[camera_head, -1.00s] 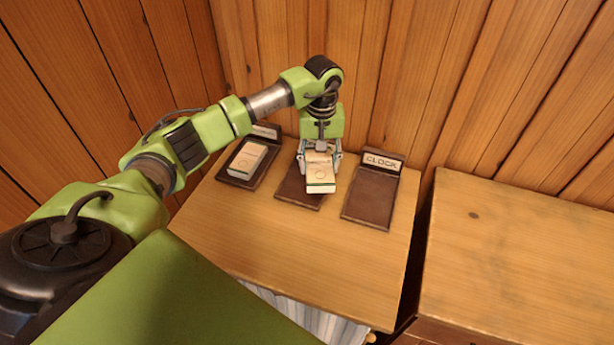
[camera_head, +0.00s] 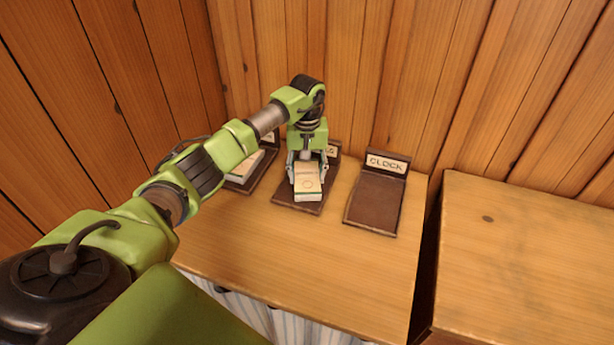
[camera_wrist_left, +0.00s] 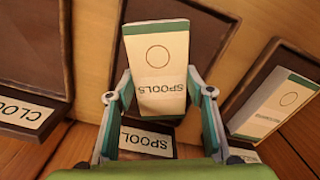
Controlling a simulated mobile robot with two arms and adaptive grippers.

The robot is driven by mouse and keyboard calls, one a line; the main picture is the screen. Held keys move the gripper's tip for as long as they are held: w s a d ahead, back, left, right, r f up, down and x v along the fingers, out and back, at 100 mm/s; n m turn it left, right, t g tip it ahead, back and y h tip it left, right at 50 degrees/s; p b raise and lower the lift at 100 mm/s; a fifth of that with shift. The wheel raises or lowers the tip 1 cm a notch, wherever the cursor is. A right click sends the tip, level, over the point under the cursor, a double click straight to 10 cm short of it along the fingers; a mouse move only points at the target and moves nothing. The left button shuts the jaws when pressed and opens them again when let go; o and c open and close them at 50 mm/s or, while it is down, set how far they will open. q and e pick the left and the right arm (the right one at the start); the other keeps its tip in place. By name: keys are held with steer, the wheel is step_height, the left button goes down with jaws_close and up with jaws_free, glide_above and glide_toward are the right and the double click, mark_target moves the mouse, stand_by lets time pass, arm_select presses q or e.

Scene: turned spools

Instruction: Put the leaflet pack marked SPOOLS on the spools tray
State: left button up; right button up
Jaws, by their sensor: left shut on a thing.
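The leaflet pack marked SPOOLS (camera_head: 307,186) is cream with a green end band and a circle; it also shows large in the left wrist view (camera_wrist_left: 157,62). My left gripper (camera_head: 306,168) is shut on its sides. The pack is over the middle brown tray, the spools tray (camera_head: 283,195), whose SPOOLS label (camera_wrist_left: 148,142) reads upside down in the left wrist view. The pack lies roughly within the tray's outline; I cannot tell whether it touches the tray floor. The gripper hides most of the tray's label in the head view. My right gripper is not in view.
An empty tray labelled CLOCK (camera_head: 373,200) stands to the right. A left tray (camera_head: 240,187) holds another green-banded pack (camera_wrist_left: 277,104). Wood-panelled walls close in behind and at left. The table front is clear; a gap separates the second wooden surface (camera_head: 530,260) at right.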

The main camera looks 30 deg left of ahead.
mark_target(307, 176)
arm_select(q)
steer(key=shift+f+b, duration=0.1)
steer(key=shift+b, duration=0.2)
steer(key=o, duration=1.2)
steer(key=shift+r+p, duration=0.35)
steer(key=shift+p, duration=0.05)
step_height(307, 176, up, 12)
steer(key=shift+s+f+b, duration=0.1)
steer(key=shift+b, duration=0.95)
